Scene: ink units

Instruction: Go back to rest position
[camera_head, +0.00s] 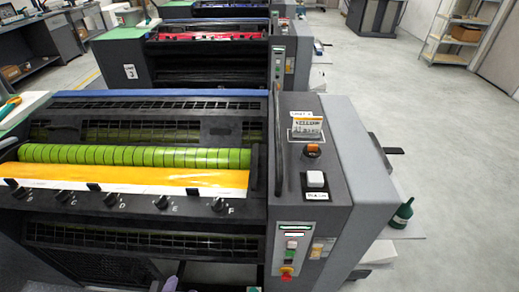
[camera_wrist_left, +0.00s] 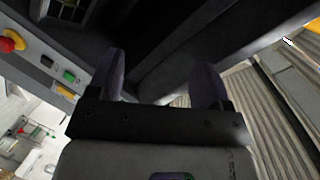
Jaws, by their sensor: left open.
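My left gripper (camera_wrist_left: 160,82) is open and empty in the left wrist view, its two dark purple fingers well apart. A dark machine surface fills the view beyond the fingers. In the head view only a small purple tip, which looks like part of my left gripper (camera_head: 171,284), shows at the bottom edge, in front of the nearest ink unit (camera_head: 333,227). The rest of my left arm is out of that view. My right gripper is in neither view.
The near ink unit has a green roller (camera_head: 135,156), a yellow ink tray (camera_head: 125,176) and a side panel with a red-yellow knob (camera_head: 287,272); the knob also shows in the left wrist view (camera_wrist_left: 12,41). A green bottle (camera_head: 402,214) stands at right. Open floor (camera_head: 440,130) lies beyond.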

